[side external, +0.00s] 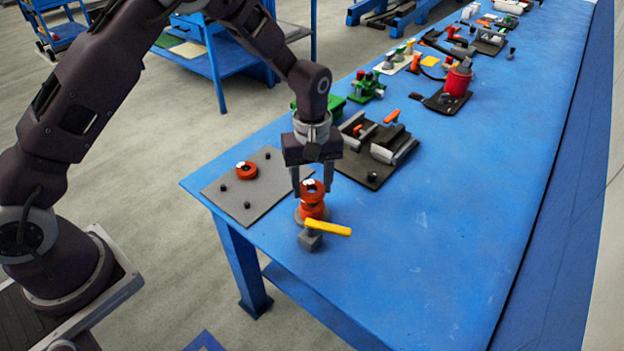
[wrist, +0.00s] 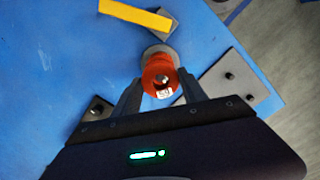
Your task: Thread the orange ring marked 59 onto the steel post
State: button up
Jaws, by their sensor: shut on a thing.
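The orange ring marked 59 (wrist: 159,68) is between the two fingers of my gripper (wrist: 160,84), with its white label readable in the wrist view. The same ring (side external: 312,187) shows in the side view, with my gripper (side external: 311,192) pointing down and shut on it. A small grey tip, apparently the steel post (wrist: 162,79), shows within the ring's hole. Another orange part (side external: 314,210) shows directly below the held ring, above a round grey base (side external: 299,214). Most of the post is hidden, and I cannot tell how far the held ring is around it.
A yellow-handled clamp (side external: 328,228) stands close in front of the base. A grey plate (side external: 228,196) at left carries black pegs and another orange ring (side external: 246,171). A dark fixture (side external: 375,150) stands behind right. The blue table (side external: 430,250) is clear to the right.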

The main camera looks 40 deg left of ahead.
jog(key=shift+f, duration=0.2)
jog(key=shift+f, duration=0.1)
jog(key=shift+f, duration=0.6)
jog(key=shift+f, duration=0.45)
dwell(0.7)
jog(key=o, duration=1.8)
jog(key=shift+c, duration=0.2)
jog(key=shift+r, duration=4.3)
